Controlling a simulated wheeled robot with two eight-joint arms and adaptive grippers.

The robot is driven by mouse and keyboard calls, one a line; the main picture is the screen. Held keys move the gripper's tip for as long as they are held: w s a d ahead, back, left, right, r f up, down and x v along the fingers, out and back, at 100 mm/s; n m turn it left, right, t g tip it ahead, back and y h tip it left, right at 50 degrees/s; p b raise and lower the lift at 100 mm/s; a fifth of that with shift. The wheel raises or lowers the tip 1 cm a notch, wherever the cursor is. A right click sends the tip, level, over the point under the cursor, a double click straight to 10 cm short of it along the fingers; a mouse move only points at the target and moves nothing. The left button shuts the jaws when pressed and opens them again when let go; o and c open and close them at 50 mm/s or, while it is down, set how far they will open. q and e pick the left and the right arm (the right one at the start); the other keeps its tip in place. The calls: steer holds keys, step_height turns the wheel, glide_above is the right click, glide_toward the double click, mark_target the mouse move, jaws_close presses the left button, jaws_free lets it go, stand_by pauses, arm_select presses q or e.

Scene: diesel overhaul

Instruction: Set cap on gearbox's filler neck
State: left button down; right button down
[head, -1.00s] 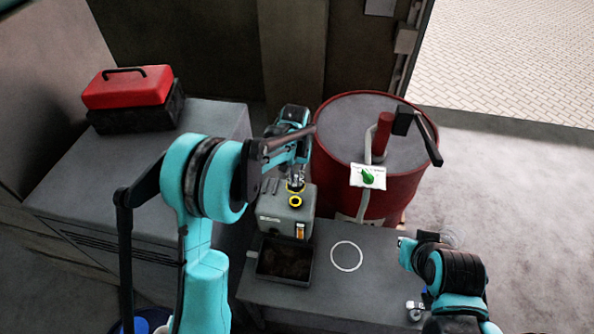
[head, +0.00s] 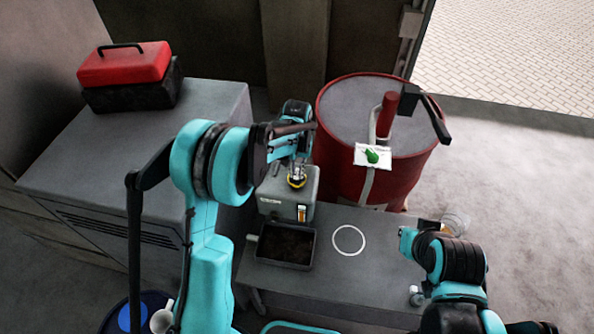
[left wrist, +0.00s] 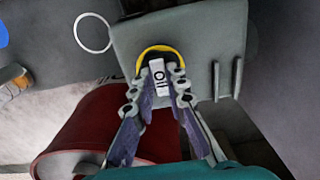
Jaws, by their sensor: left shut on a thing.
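The grey gearbox (head: 278,205) stands on the low grey bench; its top also fills the upper part of the left wrist view (left wrist: 205,40). My left gripper (head: 297,173) points down over the gearbox top, shut on the cap (left wrist: 159,76), whose pale grip is marked OIL. A yellow ring (left wrist: 152,49) curves around the cap's far side. The filler neck is mostly hidden under cap and fingers, so I cannot tell if the cap is seated or just above it. My right gripper (head: 408,241) is over the bench's right end, its fingers unclear.
A dark tray (head: 285,248) sits in front of the gearbox, beside a white circle (head: 348,240) on the bench (head: 340,285). A red drum (head: 398,180) stands behind. A red toolbox (head: 125,65) rests on the left cabinet (head: 100,150). A clear jar (head: 456,222) is near my right arm.

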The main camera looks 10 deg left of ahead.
arm_select(q)
steer(key=shift+s+b, duration=0.15)
steer(key=shift+b, duration=0.2)
stand_by(0.4)
steer(key=shift+f+b, duration=0.5)
stand_by(0.3)
stand_by(0.4)
steer(key=c, duration=1.4)
jaws_free()
steer(key=shift+c, duration=0.2)
step_height(320, 180, up, 12)
